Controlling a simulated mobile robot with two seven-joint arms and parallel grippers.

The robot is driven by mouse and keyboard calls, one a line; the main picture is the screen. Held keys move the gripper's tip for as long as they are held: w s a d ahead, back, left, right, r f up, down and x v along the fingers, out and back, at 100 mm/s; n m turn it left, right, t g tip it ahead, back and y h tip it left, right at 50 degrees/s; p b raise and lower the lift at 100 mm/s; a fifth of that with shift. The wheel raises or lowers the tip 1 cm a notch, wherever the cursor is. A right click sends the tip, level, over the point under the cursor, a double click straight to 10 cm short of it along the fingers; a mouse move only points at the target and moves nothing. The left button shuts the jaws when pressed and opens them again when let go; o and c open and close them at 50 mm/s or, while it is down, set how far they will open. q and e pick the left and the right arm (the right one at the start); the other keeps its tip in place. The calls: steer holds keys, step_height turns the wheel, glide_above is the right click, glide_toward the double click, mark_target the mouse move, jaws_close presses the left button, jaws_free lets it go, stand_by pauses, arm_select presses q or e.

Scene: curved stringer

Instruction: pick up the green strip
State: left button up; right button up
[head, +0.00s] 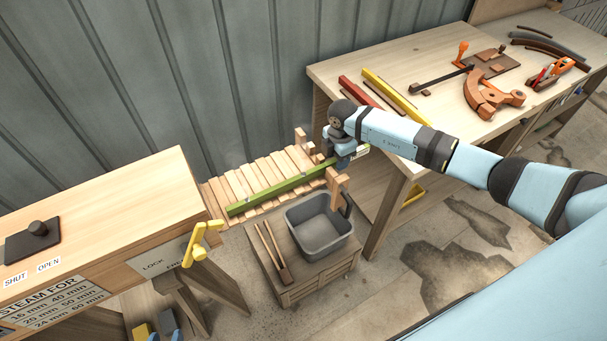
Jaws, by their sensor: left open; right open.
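The green strip (275,190) is a long, thin bar lying lengthwise across a slatted wooden rack (240,182) between the left box and the right bench. My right arm comes in from the right, and my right gripper (343,164) is at the strip's right end. The gripper is open. Its fingers are small and partly hidden by the wrist, so I cannot tell whether they touch the strip or straddle it. My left gripper is not in view.
Red (358,92) and yellow (397,96) strips lie on the right bench. A yellow lever (201,243) sticks out from the left box.

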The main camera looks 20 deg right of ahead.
steer(key=shift+f, duration=0.7)
jaws_close()
steer(key=shift+r, duration=0.15)
